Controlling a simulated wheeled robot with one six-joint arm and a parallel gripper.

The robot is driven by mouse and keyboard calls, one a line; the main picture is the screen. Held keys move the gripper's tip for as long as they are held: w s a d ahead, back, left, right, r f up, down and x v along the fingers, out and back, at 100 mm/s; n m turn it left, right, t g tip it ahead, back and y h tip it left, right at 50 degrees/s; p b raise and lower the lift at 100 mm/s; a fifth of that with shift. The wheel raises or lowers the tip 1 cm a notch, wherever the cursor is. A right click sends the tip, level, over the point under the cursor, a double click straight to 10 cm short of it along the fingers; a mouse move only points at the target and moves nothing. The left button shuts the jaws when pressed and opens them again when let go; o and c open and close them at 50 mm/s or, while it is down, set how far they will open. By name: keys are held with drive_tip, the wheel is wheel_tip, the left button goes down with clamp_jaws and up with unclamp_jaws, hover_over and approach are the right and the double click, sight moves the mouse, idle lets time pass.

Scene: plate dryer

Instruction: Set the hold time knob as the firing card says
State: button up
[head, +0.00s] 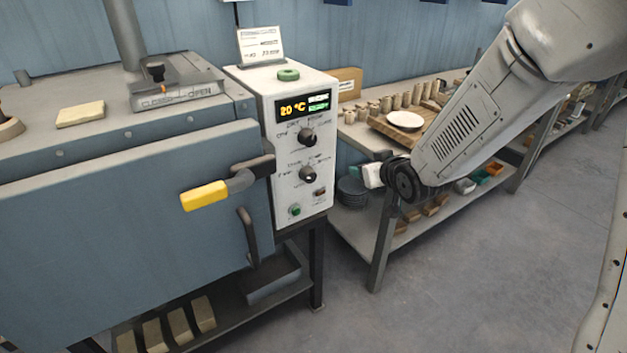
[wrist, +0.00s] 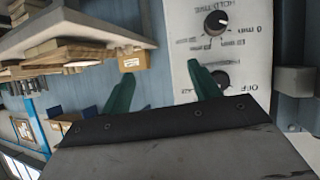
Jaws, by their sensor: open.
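The hold time knob (head: 307,174) is the lower black dial on the white control box (head: 290,205). In the wrist view, which is upside down, it appears near the top as a dark knob (wrist: 215,22) beside the printed "HOLD TIME" and "0 min". Its exact setting is not certain. The firing card (head: 260,45) stands on the box; its print is too small to read. My gripper (wrist: 160,70) is open and empty, its green fingers apart and off the hold time knob. The right finger overlaps the view of the other knob (wrist: 222,78). My fingers are not clear in the head view.
The upper knob (head: 307,136) sits under the lit display (head: 303,107). A green button (head: 295,210) is at the box's bottom. The yellow door handle (head: 205,195) juts out left of the box. A workbench (head: 350,137) with pottery and a white plate (head: 405,119) stands right.

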drive_tip(key=w+a+f+n+t+y, duration=0.1)
drive_tip(key=w+a+f+y, duration=0.15)
drive_tip(key=a+f, duration=0.25)
drive_tip(key=n+t+y, duration=0.1)
drive_tip(key=t+y, duration=0.1)
drive_tip(key=y, duration=0.1)
approach(312, 178)
drive_tip(key=w, duration=0.2)
drive_tip(key=x, duration=0.5)
drive_tip(key=a+x, duration=0.1)
drive_tip(key=x, duration=0.1)
drive_tip(key=shift+s+a, duration=0.1)
drive_tip(key=shift+a, duration=0.05)
drive_tip(key=c, duration=1)
